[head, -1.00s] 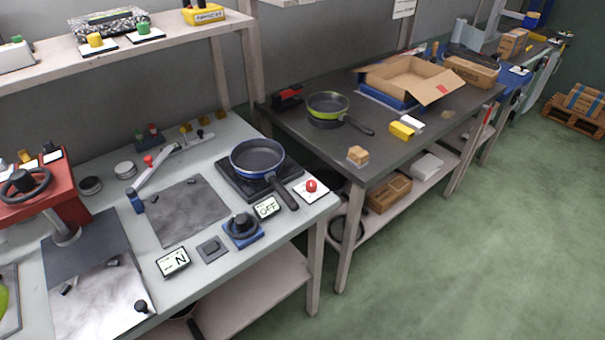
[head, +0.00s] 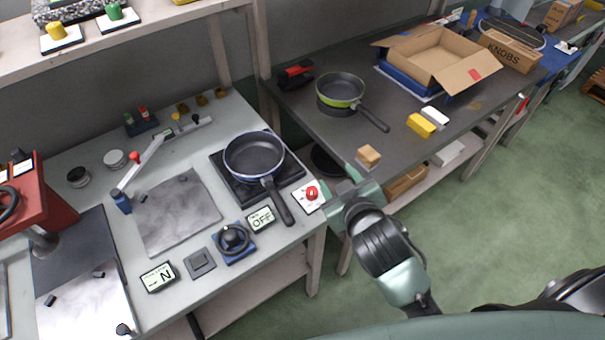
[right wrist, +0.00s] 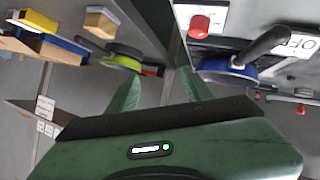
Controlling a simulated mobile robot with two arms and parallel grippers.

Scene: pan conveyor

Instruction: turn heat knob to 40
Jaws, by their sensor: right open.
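The heat knob (head: 233,238) is a black round knob on a blue base, near the front edge of the light workbench. A small display (head: 261,219) beside it reads OFF; it also shows at the right of the right wrist view (right wrist: 298,44). A blue-rimmed pan (head: 254,156) sits on the dark hot plate (head: 292,172) behind the display. My right gripper (head: 342,192) is open and empty, in front of the bench's right end, to the right of the knob and apart from it. Its fingers show in the right wrist view (right wrist: 160,92). My left gripper is not in view.
A red button (head: 312,193) on a white plate sits at the bench corner close to my right gripper. Another display (head: 158,277) and a grey switch (head: 199,263) lie left of the knob. A dark table (head: 300,105) holds a green pan (head: 341,91) and an open carton (head: 437,58).

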